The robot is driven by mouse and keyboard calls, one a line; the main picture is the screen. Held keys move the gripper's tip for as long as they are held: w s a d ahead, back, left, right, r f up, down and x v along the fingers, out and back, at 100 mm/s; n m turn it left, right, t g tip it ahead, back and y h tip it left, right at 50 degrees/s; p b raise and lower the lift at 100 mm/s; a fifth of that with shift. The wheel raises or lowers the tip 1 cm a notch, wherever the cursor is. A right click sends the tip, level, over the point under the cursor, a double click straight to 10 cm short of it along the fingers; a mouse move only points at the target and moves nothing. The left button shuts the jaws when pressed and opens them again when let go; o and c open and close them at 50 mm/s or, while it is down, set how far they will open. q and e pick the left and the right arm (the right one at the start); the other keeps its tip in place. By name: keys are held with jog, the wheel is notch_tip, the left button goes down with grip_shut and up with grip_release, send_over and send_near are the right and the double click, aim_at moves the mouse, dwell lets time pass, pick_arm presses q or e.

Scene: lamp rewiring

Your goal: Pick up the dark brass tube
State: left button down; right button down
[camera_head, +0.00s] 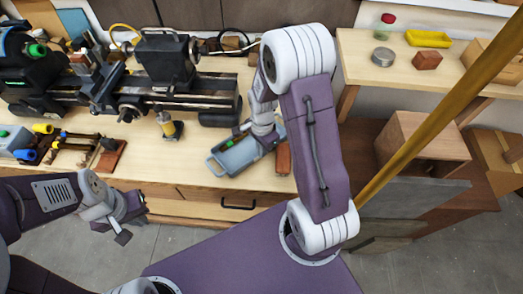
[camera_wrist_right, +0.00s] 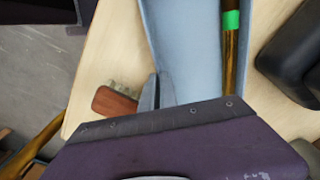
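A brass-coloured tube with a bright green band (camera_wrist_right: 230,62) lies lengthwise in a blue-grey tray (camera_wrist_right: 180,40) in the right wrist view. In the head view, the tray (camera_head: 222,166) sits near the bench's front edge, and a small green spot shows inside it. My right gripper (camera_head: 265,138) points down over the tray's right part. Its fingertips are mostly hidden, so I cannot tell whether it is open or touches anything. My left gripper (camera_head: 112,231) hangs empty in front of the bench with its fingers apart.
A metal lathe (camera_head: 150,85) fills the back left of the bench. A long brass pole (camera_head: 440,105) crosses the right side, near a side table (camera_head: 355,52).

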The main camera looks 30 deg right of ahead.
jog(key=c, duration=1.6)
grip_release()
jog(key=shift+c, duration=0.2)
jog(key=shift+f, duration=0.1)
